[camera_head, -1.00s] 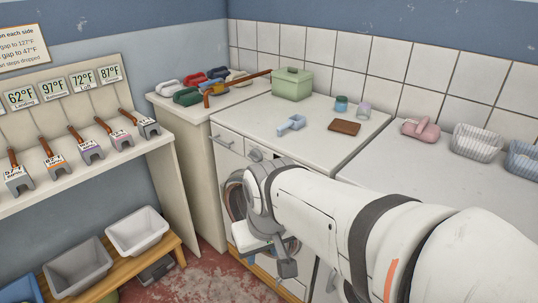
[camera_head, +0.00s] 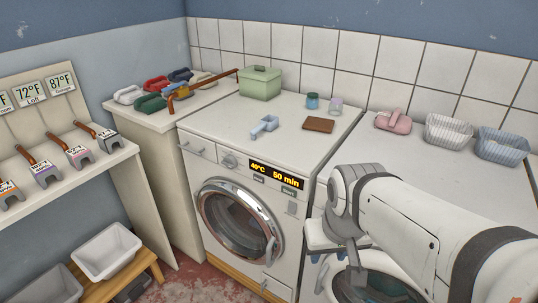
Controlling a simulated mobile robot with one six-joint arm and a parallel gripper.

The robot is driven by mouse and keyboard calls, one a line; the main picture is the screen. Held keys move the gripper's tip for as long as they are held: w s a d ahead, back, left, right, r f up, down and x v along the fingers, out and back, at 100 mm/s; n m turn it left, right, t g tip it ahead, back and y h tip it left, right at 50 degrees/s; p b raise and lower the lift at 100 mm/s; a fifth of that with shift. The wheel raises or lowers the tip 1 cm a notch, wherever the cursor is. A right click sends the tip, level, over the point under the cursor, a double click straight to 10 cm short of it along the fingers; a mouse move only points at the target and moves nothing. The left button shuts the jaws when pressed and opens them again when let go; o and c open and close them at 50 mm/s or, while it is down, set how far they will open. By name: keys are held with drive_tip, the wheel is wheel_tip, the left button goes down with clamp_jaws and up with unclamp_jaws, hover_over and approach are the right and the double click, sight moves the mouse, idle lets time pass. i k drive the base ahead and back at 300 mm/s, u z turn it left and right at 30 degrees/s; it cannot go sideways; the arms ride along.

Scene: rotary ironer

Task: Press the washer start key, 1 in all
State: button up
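The white washer (camera_head: 222,172) stands left of centre with its round glass door (camera_head: 238,222) shut. Its display (camera_head: 276,174) reads 40°C and 50 min in yellow. My gripper (camera_head: 340,256) hangs to the right of the washer panel, in front of the neighbouring machine and lower than the keys. It is apart from them, and its finger gap is not clear.
A second round-door machine (camera_head: 378,284) stands at right, partly behind my arm. On the washer top are a green box (camera_head: 260,83), a blue scoop (camera_head: 264,126), a brown block (camera_head: 319,124) and two jars.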

sight(289, 191)
drive_tip(key=u, duration=0.85)
drive_tip(key=k, duration=1.1)
drive_tip(key=z, duration=0.65)
drive_tip(key=i, duration=1)
drive_tip(key=u, duration=0.05)
